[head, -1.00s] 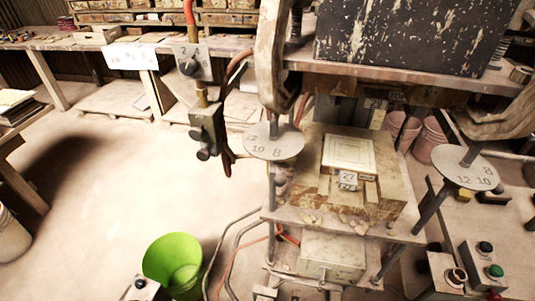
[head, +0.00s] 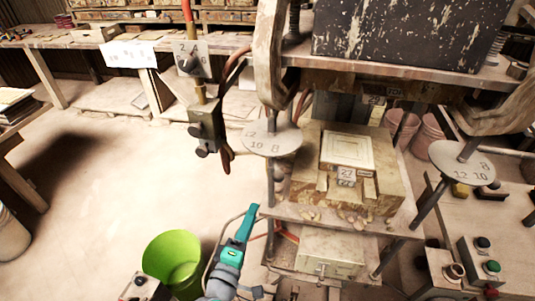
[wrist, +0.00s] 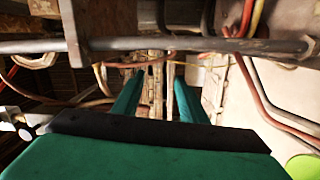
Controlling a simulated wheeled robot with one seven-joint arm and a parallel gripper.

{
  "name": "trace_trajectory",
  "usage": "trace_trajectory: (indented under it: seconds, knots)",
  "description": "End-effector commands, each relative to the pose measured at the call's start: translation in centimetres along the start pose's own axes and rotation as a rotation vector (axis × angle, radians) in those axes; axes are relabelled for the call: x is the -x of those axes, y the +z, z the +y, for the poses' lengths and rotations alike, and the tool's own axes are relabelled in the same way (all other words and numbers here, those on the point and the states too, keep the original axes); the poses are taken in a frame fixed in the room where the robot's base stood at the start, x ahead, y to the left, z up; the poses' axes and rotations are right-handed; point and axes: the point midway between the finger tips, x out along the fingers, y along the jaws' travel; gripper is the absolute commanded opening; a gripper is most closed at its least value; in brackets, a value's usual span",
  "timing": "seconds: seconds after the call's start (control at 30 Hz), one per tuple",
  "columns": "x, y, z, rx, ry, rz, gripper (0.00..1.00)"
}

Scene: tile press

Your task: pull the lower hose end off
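My gripper (head: 250,213) is teal and comes up from the bottom of the head view, left of the press's lower plate. In the wrist view its two fingers (wrist: 158,78) stand apart with no object clearly held between them. A valve block (head: 205,127) hangs on a vertical line above and left of it. A short dark red-brown hose (head: 227,157) shows at the block's lower right, and another brown hose (head: 234,68) curves above. My gripper is below these hoses, apart from them in the picture. Which end is the lower hose end is hard to tell.
A grey bar (wrist: 190,44) crosses the wrist view, with red and yellow hoses (wrist: 250,18) nearby. A green bucket (head: 172,252) stands on the floor left of my gripper. The tile press (head: 310,215) is to the right. Open floor lies at left.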

Motion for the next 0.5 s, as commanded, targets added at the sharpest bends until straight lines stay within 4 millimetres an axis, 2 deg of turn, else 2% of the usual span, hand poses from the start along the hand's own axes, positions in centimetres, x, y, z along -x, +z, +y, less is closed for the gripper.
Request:
trace_trajectory:
  seconds: [0.03, 0.2, 0.3, 0.5]
  knots:
    - [-0.7, -1.0, 1.9, 0.016, 0.035, -0.025, 0.39]
    - [-1.8, -2.7, 7.1, 0.070, 0.121, -0.137, 0.39]
    - [-1.9, -3.2, 9.5, 0.086, 0.155, -0.195, 0.39]
    - [-1.7, -3.7, 12.1, 0.098, 0.186, -0.263, 0.39]
